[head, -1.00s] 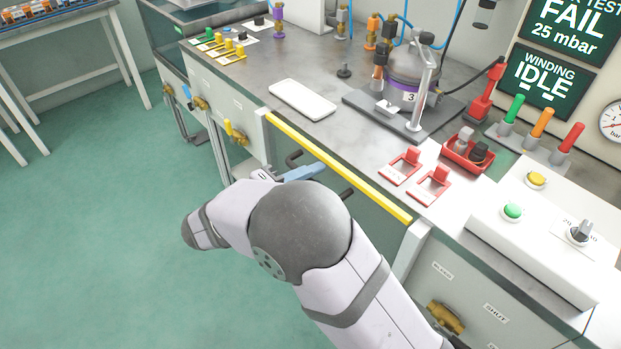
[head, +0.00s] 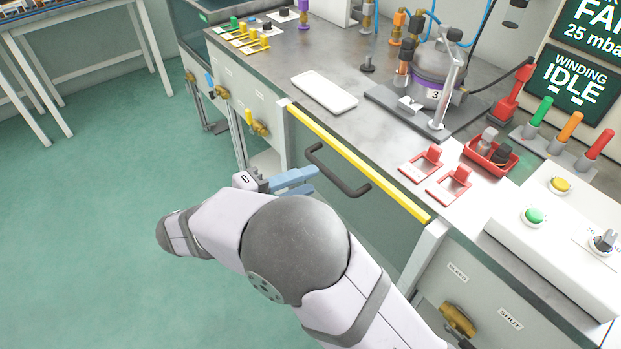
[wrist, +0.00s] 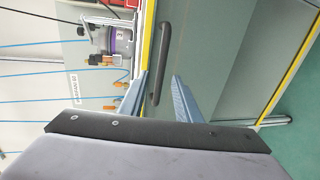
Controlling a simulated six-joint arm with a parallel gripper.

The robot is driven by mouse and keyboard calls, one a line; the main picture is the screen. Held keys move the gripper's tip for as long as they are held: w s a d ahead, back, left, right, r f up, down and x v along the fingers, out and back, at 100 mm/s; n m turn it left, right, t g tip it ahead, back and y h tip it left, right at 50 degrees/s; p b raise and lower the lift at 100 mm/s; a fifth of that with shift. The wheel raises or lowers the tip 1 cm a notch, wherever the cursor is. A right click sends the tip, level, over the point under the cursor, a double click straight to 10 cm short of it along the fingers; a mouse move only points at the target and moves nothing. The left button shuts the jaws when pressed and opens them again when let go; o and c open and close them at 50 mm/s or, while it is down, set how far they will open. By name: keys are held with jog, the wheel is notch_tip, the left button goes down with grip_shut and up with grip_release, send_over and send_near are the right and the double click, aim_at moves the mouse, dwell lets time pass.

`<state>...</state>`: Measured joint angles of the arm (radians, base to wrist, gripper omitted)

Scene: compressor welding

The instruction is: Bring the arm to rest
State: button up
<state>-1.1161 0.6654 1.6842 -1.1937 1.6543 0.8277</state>
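My gripper (head: 295,183) is in front of the bench, below the yellow edge strip (head: 355,160), at the left of the dark drawer-like handle (head: 337,170). The dark handle (wrist: 163,62) lies just beyond the fingertips there, and no contact shows. My arm hides part of the bench front in the head view.
A compressor (head: 435,75) stands on a grey plate on the bench. A white tray (head: 324,92), red lockout pieces (head: 449,186) and a red bin (head: 490,157) lie on the top. Valves (head: 257,127) stick out of the bench front.

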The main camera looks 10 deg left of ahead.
dwell(0.5)
jog(key=s+a+f+n+g+y, duration=0.1)
jog(key=s+f+n+g+y, duration=0.15)
jog(key=f, duration=0.45)
jog(key=s+f+n+g+y, duration=0.1)
jog(key=s+f+n+g, duration=0.1)
jog(key=f+n, duration=0.3)
jog(key=s+d+f+m+g+y+p, duration=0.1)
jog(key=s+d+f+g, duration=0.15)
jog(key=s, duration=0.35)
jog(key=s+d+f+g+y+p, duration=0.1)
jog(key=s+d+f+g, duration=0.1)
jog(key=s+f+g, duration=0.3)
jog(key=s+d+r+m+g+y+p, duration=0.1)
jog(key=s+d+r+m+y+p, duration=0.1)
jog(key=d+r+m+p, duration=0.4)
jog(key=s+d+r+m+y+p, duration=0.25)
jog(key=r+p, duration=0.25)
jog(key=r, duration=0.4)
jog(key=w+d+r+m+t+p, duration=0.1)
jog(key=w+d+r+m+p, duration=0.1)
jog(key=d+r+p, duration=0.3)
jog(key=w+d+r+m+t+y+p, duration=0.1)
jog(key=w+d+r+m+p, duration=0.1)
jog(key=d+r+m+p, duration=0.3)
notch_tip(320, 180, up, 4)
jog(key=shift+w+d+r, duration=0.25)
jog(key=shift+w+d, duration=0.15)
jog(key=shift+d, duration=0.25)
